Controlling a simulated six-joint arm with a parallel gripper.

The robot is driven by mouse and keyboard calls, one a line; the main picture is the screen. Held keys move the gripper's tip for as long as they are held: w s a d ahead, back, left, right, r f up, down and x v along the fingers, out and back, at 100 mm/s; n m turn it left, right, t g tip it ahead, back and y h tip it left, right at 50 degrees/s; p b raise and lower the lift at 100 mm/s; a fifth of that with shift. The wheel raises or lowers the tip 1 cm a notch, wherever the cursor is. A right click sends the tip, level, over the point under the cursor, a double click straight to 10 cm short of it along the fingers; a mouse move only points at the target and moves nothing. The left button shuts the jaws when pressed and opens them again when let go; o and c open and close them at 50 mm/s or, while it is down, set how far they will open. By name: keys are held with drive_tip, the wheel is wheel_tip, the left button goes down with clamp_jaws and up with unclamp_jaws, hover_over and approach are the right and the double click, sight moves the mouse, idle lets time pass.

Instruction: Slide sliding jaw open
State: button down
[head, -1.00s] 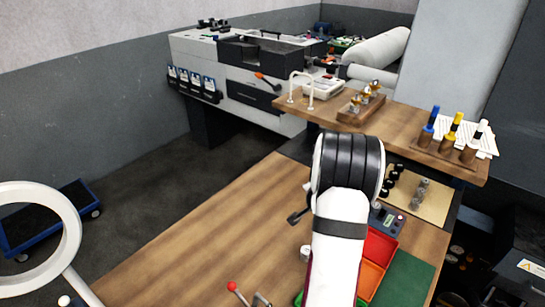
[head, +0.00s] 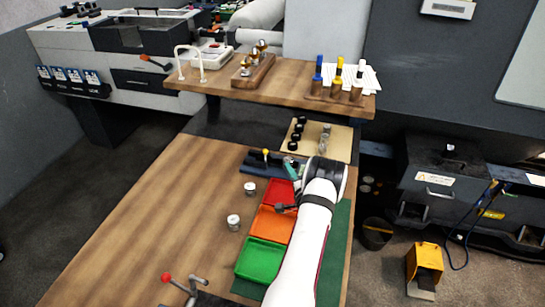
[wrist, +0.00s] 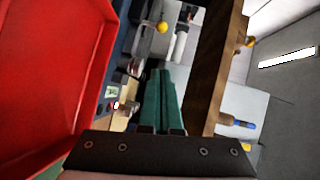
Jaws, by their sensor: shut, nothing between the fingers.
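A dark blue fixture (head: 256,168) with a yellow knob (head: 266,153) stands at the far end of the wooden bench. It appears to carry the sliding jaw, but I cannot make out the jaw's position. The yellow knob also shows in the wrist view (wrist: 162,27), beyond the fingertips. My gripper (head: 289,163), with green fingers, is at the right part of this fixture, partly hidden by my wrist. In the wrist view, my gripper's fingers (wrist: 162,72) are together with nothing between them. They point towards the knob but look apart from it.
Red (head: 279,194), orange (head: 271,224) and green (head: 260,259) trays lie beside my arm. A raised wooden shelf (head: 290,90) crosses behind the fixture. A red-knobbed lever (head: 168,278) is at the front. The left bench surface is clear.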

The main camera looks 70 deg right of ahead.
sight(263, 163)
drive_tip(key=x, duration=0.7)
drive_tip(key=shift+w+d, duration=0.1)
drive_tip(key=shift+w, duration=0.15)
drive_tip(key=shift+w+d+f, duration=0.1)
drive_tip(key=shift+w+f, duration=0.05)
drive_tip(key=shift+w, duration=0.45)
drive_tip(key=shift+w+d+f, duration=0.1)
drive_tip(key=shift+w+f, duration=0.05)
drive_tip(key=shift+w, duration=0.45)
drive_tip(key=shift+w+f, duration=0.1)
drive_tip(key=shift+w, duration=0.35)
drive_tip(key=shift+w, duration=0.1)
drive_tip(key=shift+w, duration=1.8)
